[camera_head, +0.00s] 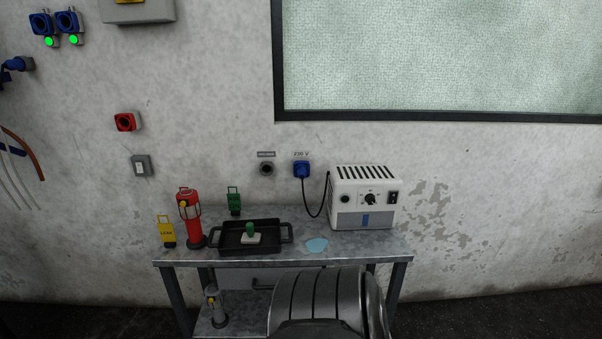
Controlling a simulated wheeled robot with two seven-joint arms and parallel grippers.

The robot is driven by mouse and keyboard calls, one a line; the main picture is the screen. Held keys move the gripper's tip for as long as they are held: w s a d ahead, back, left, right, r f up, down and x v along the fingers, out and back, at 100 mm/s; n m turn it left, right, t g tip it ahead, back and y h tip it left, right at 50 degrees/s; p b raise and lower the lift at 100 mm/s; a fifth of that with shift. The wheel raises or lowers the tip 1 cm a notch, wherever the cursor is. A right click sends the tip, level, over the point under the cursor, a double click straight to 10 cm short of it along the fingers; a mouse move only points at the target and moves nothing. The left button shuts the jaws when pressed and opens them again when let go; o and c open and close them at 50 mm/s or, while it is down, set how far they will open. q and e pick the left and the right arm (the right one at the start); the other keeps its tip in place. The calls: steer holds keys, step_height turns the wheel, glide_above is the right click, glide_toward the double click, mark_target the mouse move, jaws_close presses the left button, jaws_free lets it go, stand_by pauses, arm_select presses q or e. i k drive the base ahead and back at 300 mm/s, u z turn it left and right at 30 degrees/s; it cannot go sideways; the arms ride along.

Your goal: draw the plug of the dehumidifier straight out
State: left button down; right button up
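The dehumidifier (363,198) is a white box with dark top slots, a round knob and a black switch. It stands at the back right of the grey metal table (343,249). Its black cord (327,195) hangs in a loop and runs up to the blue plug (302,170) at the wall, under a "230 V" label. The plug appears seated in the socket, whose face is hidden behind it. Neither of my grippers is in view.
A round dark wall fitting (266,169) is left of the plug. A ribbed silver drum-like shape (310,300) fills the bottom centre.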

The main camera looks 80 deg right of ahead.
mark_target(301, 171)
steer(key=z, duration=0.55)
steer(key=i, duration=0.7)
steer(key=z, duration=1.15)
steer(key=i, duration=0.3)
steer(key=z, duration=0.25)
